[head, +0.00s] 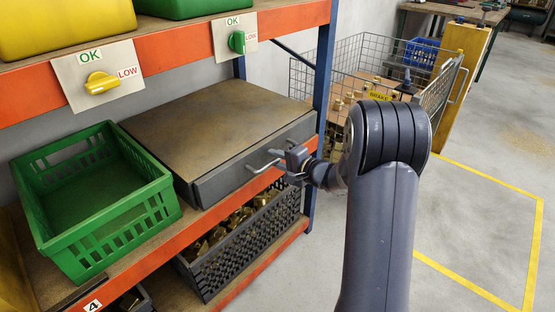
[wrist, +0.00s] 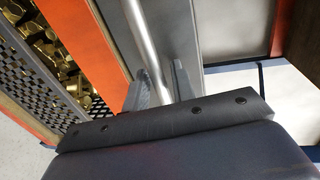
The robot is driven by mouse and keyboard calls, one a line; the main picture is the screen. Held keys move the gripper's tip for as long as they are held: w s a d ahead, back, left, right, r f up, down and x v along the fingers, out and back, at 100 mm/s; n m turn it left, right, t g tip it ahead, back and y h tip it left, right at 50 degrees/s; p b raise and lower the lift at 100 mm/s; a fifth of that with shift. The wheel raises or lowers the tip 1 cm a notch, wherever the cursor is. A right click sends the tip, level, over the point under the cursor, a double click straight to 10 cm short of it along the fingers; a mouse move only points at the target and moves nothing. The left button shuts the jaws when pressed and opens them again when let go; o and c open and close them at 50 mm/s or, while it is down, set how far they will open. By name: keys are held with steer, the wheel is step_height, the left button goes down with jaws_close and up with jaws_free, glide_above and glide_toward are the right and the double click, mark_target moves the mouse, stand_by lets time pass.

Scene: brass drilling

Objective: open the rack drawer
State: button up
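The rack drawer (head: 225,182) is a grey-fronted unit with a worn brown top on the rack's middle shelf. Its front looks flush with the housing. A pale metal bar handle (head: 262,166) stands out from the front. My gripper (head: 288,158) is at the handle's right end. In the wrist view the handle bar (wrist: 146,40) runs down between my two fingertips (wrist: 160,88). The fingers stand apart, with a small gap showing at the right finger. The bar's lower end is hidden behind the gripper body.
A green crate (head: 115,222) stands left of the drawer on the same shelf. A dark perforated bin (head: 255,238) of brass parts sits below. A wire cage (head: 300,80) stands behind the blue rack post (head: 322,90). The floor (head: 465,215) at right is clear.

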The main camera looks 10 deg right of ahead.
jaws_close()
stand_by(0.3)
steer(key=f+b+v, duration=0.3)
steer(key=v, duration=1.1)
steer(key=s+f+b+v, duration=0.1)
steer(key=f+b+v, duration=0.2)
steer(key=v, duration=1.2)
steer(key=shift+d+b, duration=0.35)
steer(key=shift+b, duration=0.15)
steer(key=shift+o, duration=0.7)
jaws_free()
